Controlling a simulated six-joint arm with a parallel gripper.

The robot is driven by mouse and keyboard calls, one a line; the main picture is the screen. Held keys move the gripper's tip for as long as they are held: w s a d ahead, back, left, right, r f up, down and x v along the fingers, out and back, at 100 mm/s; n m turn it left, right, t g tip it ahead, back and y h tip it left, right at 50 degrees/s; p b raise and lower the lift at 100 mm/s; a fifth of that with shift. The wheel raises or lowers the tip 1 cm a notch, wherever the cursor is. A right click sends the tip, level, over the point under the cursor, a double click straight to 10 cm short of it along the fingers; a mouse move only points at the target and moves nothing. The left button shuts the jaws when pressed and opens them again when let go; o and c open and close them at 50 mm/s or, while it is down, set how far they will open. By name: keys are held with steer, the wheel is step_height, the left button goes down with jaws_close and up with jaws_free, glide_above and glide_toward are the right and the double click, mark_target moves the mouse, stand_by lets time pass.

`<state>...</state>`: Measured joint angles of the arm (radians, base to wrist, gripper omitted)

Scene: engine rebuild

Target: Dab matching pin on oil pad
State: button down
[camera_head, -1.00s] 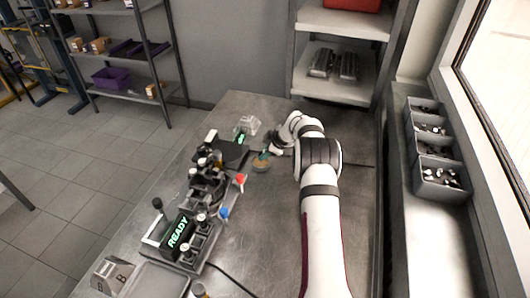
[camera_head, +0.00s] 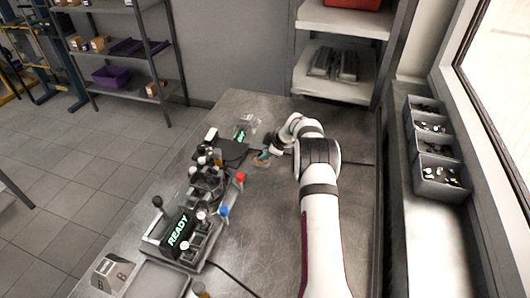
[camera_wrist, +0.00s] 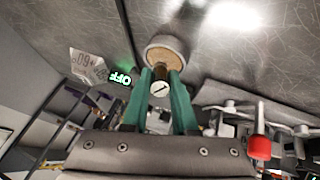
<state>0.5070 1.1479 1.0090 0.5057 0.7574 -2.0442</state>
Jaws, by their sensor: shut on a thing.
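My gripper (camera_head: 263,157) has teal fingers and reaches left over the metal bench. In the wrist view its fingers (camera_wrist: 160,95) are shut on a small pin (camera_wrist: 159,89), whose round end face with a dark mark points at the camera. The oil pad (camera_wrist: 165,57) is a round grey dish with a tan middle, just beyond the fingertips. In the head view the dish (camera_head: 261,164) is largely covered by the fingers. The pin's far end is hidden, so I cannot tell whether it touches the pad.
A fixture with a green READY display (camera_head: 178,232), a red knob (camera_head: 240,177) and a blue knob (camera_head: 224,211) stands left of my arm. Grey bins (camera_head: 438,175) line the right sill. The bench (camera_head: 262,235) is clear in front.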

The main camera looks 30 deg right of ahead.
steer(key=shift+f, duration=0.65)
stand_by(1.3)
steer(key=shift+r, duration=3.55)
